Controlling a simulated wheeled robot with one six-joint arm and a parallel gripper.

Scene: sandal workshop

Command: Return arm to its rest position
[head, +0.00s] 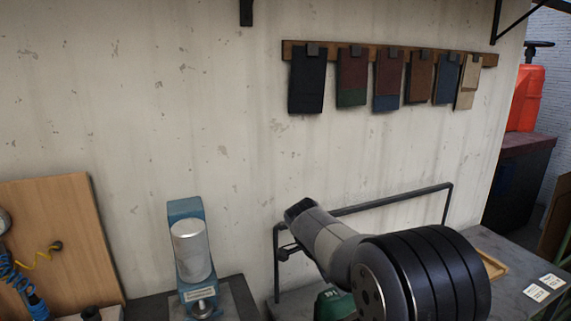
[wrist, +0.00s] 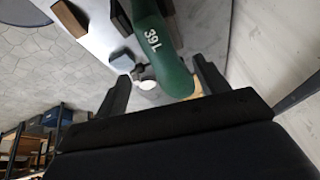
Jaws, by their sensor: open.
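My gripper (wrist: 162,70) is open in the wrist view, its two dark fingers spread apart. A green shoe last (wrist: 167,50) marked "39L" shows beyond and between the fingers; I cannot tell the exact gap to them. In the head view, a green piece with white marking (head: 333,304) shows partly behind my arm. My arm fills the lower middle of the head view, and my gripper cannot be made out there.
A blue press with a silver cylinder (head: 191,249) stands left of my arm. A black rail frame (head: 395,198) runs along the wall behind it. Several leather swatches hang from a wooden rack (head: 335,50) above. White cards (head: 536,292) lie on the bench at right.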

